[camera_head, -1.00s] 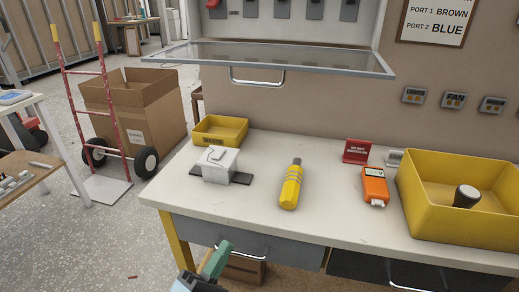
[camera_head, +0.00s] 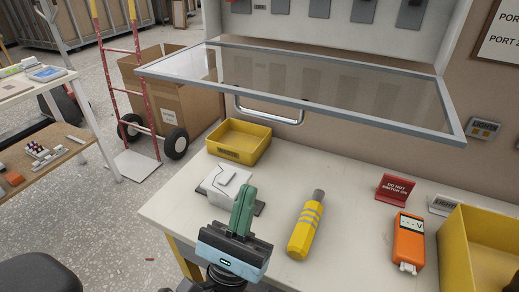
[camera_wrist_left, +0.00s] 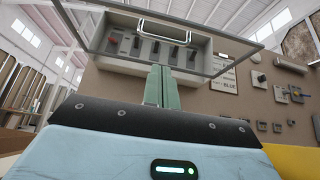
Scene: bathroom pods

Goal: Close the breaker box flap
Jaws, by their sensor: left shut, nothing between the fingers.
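The breaker box flap (camera_head: 330,82) is a clear panel in a grey frame. It stands open, sticking out roughly level from the breaker box (camera_head: 335,25) above the bench. Its metal handle (camera_head: 268,115) hangs under it. In the left wrist view the flap (camera_wrist_left: 228,30) and its handle (camera_wrist_left: 150,28) show from below, ahead of the fingers. My left gripper (camera_head: 245,200) is shut and empty, with green fingers pointing up. It is below the flap, apart from it, over the bench front near a white device. My right gripper is not in view.
On the bench (camera_head: 350,180) are a yellow bin (camera_head: 240,140), a white device (camera_head: 222,180), a yellow tool (camera_head: 306,228), an orange meter (camera_head: 408,240), a red sign (camera_head: 394,188) and a large yellow bin (camera_head: 470,255). A hand truck (camera_head: 130,80) and carton (camera_head: 170,85) stand at left.

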